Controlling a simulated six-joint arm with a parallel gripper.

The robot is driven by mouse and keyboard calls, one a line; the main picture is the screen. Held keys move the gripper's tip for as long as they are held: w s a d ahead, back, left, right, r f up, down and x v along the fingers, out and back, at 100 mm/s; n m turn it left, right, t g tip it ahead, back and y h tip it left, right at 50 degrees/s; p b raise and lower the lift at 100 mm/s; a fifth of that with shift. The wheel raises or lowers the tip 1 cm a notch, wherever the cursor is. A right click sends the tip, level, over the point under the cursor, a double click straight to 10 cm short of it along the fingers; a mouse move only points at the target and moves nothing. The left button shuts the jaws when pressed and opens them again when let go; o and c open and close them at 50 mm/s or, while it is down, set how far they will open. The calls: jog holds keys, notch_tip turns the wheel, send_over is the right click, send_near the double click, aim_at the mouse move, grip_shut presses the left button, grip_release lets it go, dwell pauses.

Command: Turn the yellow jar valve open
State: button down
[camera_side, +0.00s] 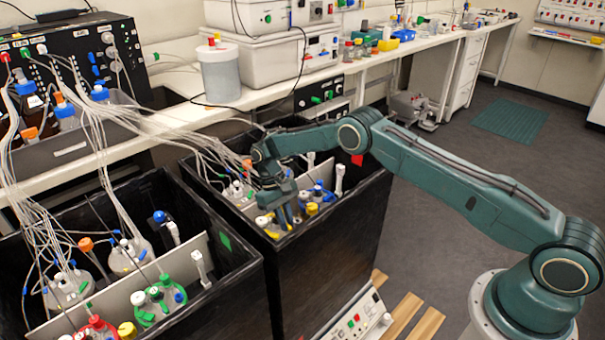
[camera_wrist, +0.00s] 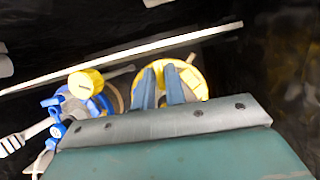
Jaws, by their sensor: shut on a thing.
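The yellow jar shows in the wrist view as a yellow ring (camera_wrist: 197,80) around a pale top. My gripper (camera_wrist: 161,74) reaches down over it, its two blue-grey fingers close together and shut on the valve at the jar's top. The fingers mostly hide the valve, so its turn angle cannot be read. In the side view my gripper (camera_side: 291,219) points down inside the right black box, with yellow parts (camera_side: 271,233) of the jar beside and below the fingers.
A jar with blue fittings and a yellow cap (camera_wrist: 86,83) stands close on the left in the wrist view. A pale divider edge (camera_wrist: 120,55) runs just behind the jars. The right black box (camera_side: 330,245) has high walls around my gripper. Tubes (camera_side: 195,135) hang into the boxes.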

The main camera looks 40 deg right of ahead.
jog(key=shift+r+n, duration=0.1)
jog(key=shift+n, duration=0.2)
jog(key=c, duration=1.7)
grip_release()
jog(key=shift+w+r, duration=0.25)
jog(key=shift+r, duration=0.2)
jog(key=shift+w+r, duration=0.2)
jog(key=shift+r, duration=2)
jog(key=shift+w+r, duration=0.15)
jog(key=shift+r, duration=2.05)
